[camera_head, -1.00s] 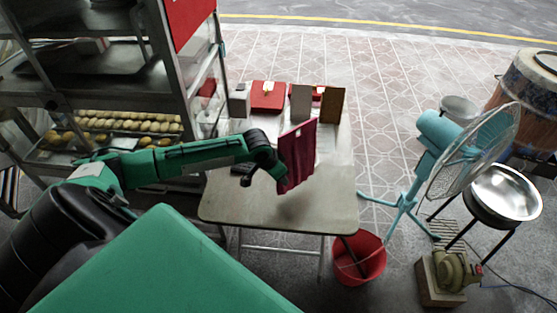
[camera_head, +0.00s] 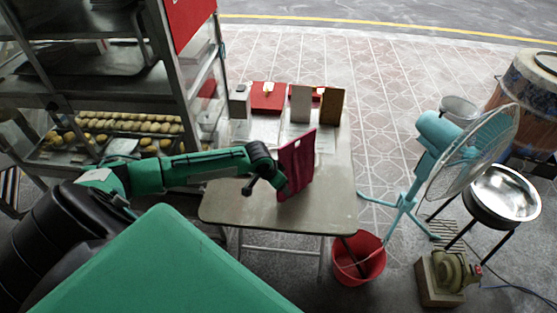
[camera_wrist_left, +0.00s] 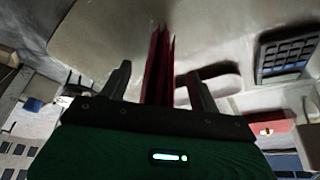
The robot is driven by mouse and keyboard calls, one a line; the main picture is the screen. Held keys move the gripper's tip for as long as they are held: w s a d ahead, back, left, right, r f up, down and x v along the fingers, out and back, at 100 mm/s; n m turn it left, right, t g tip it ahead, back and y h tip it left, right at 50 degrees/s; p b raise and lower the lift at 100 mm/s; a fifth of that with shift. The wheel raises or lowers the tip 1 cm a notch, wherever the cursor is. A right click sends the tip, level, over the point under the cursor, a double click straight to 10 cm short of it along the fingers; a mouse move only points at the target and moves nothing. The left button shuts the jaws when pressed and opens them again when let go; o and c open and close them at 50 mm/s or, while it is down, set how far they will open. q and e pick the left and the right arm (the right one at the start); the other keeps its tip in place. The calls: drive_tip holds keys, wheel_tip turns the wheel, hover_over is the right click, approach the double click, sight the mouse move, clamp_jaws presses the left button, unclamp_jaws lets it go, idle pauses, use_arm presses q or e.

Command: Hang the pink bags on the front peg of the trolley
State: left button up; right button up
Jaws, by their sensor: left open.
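The pink bags (camera_head: 298,165) form one flat dark pink panel standing upright on the table (camera_head: 325,210). Whether it is one bag or several cannot be told. My left gripper (camera_head: 270,183) is at the panel's left side. In the left wrist view the left gripper (camera_wrist_left: 159,84) is open, with the pink bags (camera_wrist_left: 157,62) edge-on between its spread fingers and gaps on both sides. My right gripper is not in view. A metal rack of shelves (camera_head: 190,100) stands at the left; I cannot make out a front peg or tell whether this is the trolley.
Red and brown boxes (camera_head: 300,103) stand at the table's back. A red bucket (camera_head: 358,260) is below the table's right front. A turquoise fan (camera_head: 437,130) and a metal bowl (camera_head: 503,193) stand to the right. The table's front is clear.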

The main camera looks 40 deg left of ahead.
use_arm(q)
drive_tip(key=b+v, duration=0.1)
drive_tip(key=v, duration=1.1)
drive_tip(key=shift+b, duration=0.3)
